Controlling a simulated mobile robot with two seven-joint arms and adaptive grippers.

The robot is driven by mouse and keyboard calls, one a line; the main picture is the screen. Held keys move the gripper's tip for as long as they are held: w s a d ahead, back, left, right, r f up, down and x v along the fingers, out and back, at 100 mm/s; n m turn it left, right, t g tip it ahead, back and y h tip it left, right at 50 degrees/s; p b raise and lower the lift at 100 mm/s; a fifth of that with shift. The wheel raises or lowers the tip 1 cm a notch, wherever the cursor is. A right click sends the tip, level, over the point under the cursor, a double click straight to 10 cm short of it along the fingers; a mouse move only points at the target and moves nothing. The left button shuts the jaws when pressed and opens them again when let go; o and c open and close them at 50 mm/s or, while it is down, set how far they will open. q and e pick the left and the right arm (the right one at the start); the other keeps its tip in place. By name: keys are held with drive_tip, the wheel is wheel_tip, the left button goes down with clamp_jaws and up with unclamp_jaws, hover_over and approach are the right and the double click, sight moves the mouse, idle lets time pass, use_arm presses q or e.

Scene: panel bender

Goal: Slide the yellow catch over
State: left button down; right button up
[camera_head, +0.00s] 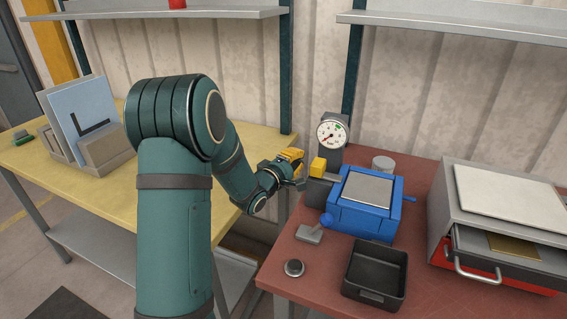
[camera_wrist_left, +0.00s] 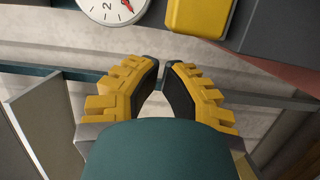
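The yellow catch (camera_head: 318,167) is a small block at the left end of the blue machine (camera_head: 365,203), below the round dial. It also shows as a yellow block at the top of the left wrist view (camera_wrist_left: 200,17). My left gripper (camera_head: 299,165) is just left of the catch and appears apart from it. In the left wrist view its yellow-backed fingers (camera_wrist_left: 162,68) converge, with only a thin gap at the tips and nothing between them. My right gripper is in neither view.
The dial gauge (camera_head: 332,134) stands right behind the catch. A blue-knobbed lever (camera_head: 327,220), a round metal piece (camera_head: 293,268) and a black tray (camera_head: 375,274) are in front. A grey box with a drawer (camera_head: 500,225) is at the right. The yellow table (camera_head: 215,160) is at the left.

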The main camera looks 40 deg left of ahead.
sight(313, 166)
use_arm(q)
drive_tip(key=shift+w+d, duration=0.15)
drive_tip(key=shift+d, duration=0.65)
drive_tip(key=d, duration=0.1)
drive_tip(key=d+b, duration=0.1)
drive_tip(key=d, duration=0.1)
drive_tip(key=shift+w+d+f+b, duration=0.1)
drive_tip(key=shift+w+d+b, duration=0.1)
drive_tip(key=shift+w+b, duration=0.15)
drive_tip(key=shift+w+d, duration=0.1)
drive_tip(key=shift+d, duration=0.3)
drive_tip(key=shift+a, duration=0.15)
